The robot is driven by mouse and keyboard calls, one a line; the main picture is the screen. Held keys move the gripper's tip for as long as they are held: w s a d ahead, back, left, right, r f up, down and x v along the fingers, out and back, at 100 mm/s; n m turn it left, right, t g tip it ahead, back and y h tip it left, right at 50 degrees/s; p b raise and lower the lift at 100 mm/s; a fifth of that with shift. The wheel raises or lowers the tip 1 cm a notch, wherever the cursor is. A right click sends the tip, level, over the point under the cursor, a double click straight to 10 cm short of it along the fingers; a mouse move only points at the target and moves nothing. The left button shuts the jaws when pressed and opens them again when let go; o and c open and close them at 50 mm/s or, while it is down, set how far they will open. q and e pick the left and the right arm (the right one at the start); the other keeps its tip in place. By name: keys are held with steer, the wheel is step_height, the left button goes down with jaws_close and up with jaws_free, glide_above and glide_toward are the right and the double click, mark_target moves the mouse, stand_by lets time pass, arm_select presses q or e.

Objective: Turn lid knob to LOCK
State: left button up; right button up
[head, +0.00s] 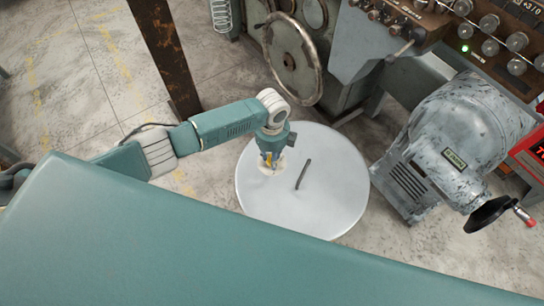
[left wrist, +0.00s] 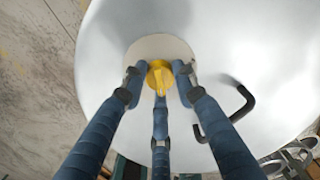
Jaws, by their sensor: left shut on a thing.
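The round pale lid (head: 330,205) lies below my left arm, with a bent dark handle (head: 303,174) on top. My left gripper (head: 271,161) points down at the left part of the lid. In the left wrist view the yellow knob (left wrist: 160,73) sits on a cream round plate (left wrist: 150,46) on the lid, and the three blue fingers of my gripper are closed around it. The knob's ridge points toward the bottom of that view. No LOCK mark can be read. The fingers partly hide the knob and plate. My right gripper is not in view.
A grey motor housing (head: 450,140) with a black handwheel (head: 489,213) stands right of the lid. A large metal wheel (head: 293,58) and a control panel (head: 470,35) stand behind it. A rusty post (head: 165,50) rises near my arm. Open floor (head: 75,90) lies left.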

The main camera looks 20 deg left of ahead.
arm_select(q)
steer(key=o, duration=1.2)
steer(key=shift+c, duration=0.2)
steer(key=shift+r, duration=0.1)
step_height(320, 180, up, 12)
steer(key=shift+s, duration=0.1)
